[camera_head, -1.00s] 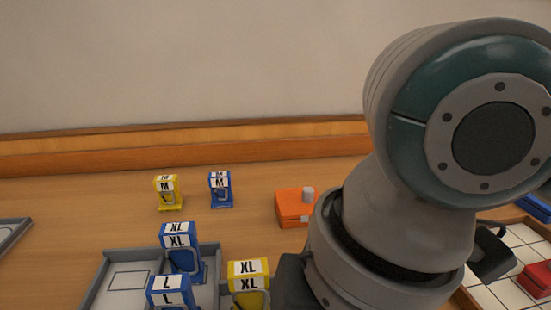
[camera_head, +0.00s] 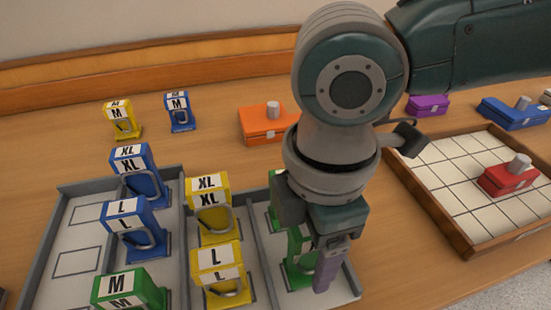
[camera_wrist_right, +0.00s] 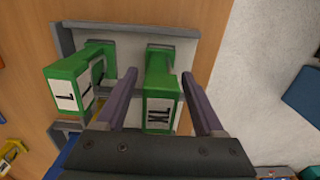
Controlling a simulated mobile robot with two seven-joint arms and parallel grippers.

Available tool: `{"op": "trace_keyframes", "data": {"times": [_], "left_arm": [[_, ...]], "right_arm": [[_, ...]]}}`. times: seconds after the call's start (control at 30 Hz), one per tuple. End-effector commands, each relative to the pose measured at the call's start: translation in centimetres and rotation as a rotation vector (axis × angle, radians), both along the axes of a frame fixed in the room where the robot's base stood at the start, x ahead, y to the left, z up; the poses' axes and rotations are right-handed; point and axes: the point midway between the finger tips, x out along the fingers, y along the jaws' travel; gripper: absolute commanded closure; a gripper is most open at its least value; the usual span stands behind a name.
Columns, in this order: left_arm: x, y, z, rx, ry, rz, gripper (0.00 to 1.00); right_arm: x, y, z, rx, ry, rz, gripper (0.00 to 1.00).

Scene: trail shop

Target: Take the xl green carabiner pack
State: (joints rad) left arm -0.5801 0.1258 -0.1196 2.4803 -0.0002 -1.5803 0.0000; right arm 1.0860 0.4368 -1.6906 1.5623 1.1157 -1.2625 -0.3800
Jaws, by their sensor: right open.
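The XL green carabiner pack (camera_wrist_right: 158,110) stands in the right wrist view with its XL label facing the camera. In the head view a green pack (camera_head: 298,262) stands in the right compartment of the grey tray, partly hidden by my gripper. My right gripper (camera_head: 314,252) is open and points down over it. In the right wrist view, the fingers of the right gripper (camera_wrist_right: 160,98) are on either side of the XL pack, with gaps. A second green pack (camera_wrist_right: 68,85), its label partly readable as L, stands left of the left finger. My left gripper is not in view.
The grey tray (camera_head: 52,215) also holds yellow XL (camera_head: 209,195) and L packs, blue XL and L packs, and a green M pack (camera_head: 125,290). An orange box (camera_head: 262,124) is behind. A wooden-rimmed tray (camera_head: 440,205) with a red box (camera_head: 508,178) is at right.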

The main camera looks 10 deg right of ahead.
Motion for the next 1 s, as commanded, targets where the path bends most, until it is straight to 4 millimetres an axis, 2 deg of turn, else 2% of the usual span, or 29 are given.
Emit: {"op": "trace_keyframes", "data": {"times": [0.1,0.33,0.9,1.0], "left_arm": [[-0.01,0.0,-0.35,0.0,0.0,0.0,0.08],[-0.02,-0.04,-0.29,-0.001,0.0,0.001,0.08],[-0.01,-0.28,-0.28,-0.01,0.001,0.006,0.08],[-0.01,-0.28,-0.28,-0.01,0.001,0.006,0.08]], "right_arm": [[0.01,0.04,-1.08,0.0,-0.001,0.001,0.3],[0.01,0.04,-1.1,0.001,-0.001,0.001,0.3],[0.02,0.03,-1.07,0.001,-0.001,0.0,0.94],[0.02,0.02,-1.07,0.001,-0.001,0.0,1.0]]}}
